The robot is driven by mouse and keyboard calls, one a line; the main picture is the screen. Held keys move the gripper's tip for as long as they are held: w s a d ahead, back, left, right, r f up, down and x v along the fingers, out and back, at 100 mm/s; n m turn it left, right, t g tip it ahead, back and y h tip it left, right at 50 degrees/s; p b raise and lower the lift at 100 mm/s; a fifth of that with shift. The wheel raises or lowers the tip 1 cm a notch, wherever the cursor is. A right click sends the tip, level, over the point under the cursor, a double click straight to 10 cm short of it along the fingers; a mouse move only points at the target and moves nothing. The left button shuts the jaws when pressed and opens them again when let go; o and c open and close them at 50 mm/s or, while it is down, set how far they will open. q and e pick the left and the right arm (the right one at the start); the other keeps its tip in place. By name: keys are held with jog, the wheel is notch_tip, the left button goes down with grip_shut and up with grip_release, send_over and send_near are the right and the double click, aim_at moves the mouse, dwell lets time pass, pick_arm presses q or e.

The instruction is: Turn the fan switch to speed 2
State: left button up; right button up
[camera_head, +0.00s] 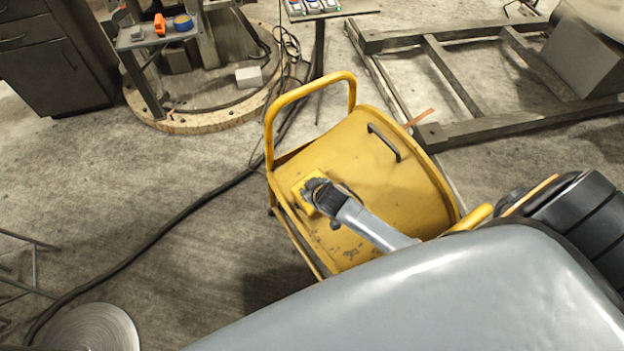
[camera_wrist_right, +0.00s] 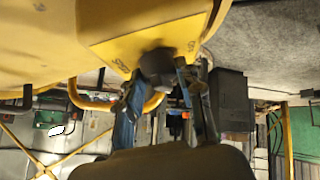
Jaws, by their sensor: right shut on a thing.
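A yellow cart-like body (camera_head: 400,190) with a tubular yellow handle stands on the floor in the middle of the head view. A small yellow switch box (camera_head: 301,196) sits on its left side. The box (camera_wrist_right: 118,52) fills the upper middle of the right wrist view, with small dark markings beside a round black knob (camera_wrist_right: 156,64). My right gripper (camera_head: 318,192) reaches the box, and its fingers (camera_wrist_right: 160,82) stand on both sides of the knob, shut on it. The knob's pointer and the markings cannot be read. My left gripper is not in view.
A black cable (camera_head: 165,218) runs across the floor at the left. A metal frame (camera_head: 480,80) lies at the back right. A round base (camera_head: 190,118) and a dark cabinet (camera_head: 55,55) stand at the back left. Open floor lies left of the cart.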

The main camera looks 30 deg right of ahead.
jog(key=shift+s+a+f+m+h+b, duration=0.15)
jog(key=shift+m+h+b, duration=0.2)
jog(key=shift+m, duration=0.2)
jog(key=shift+w+a+f+m+h+b, duration=0.1)
jog(key=shift+m+h+b, duration=0.25)
jog(key=shift+m, duration=0.2)
jog(key=shift+d+r+m+h+b, duration=0.1)
jog(key=shift+m+h+b, duration=0.4)
jog(key=shift+m, duration=0.2)
jog(key=o, duration=1.2)
jog(key=shift+r, duration=0.1)
jog(key=shift+c, duration=0.2)
jog(key=v, duration=1.2)
jog(key=shift+s, duration=0.1)
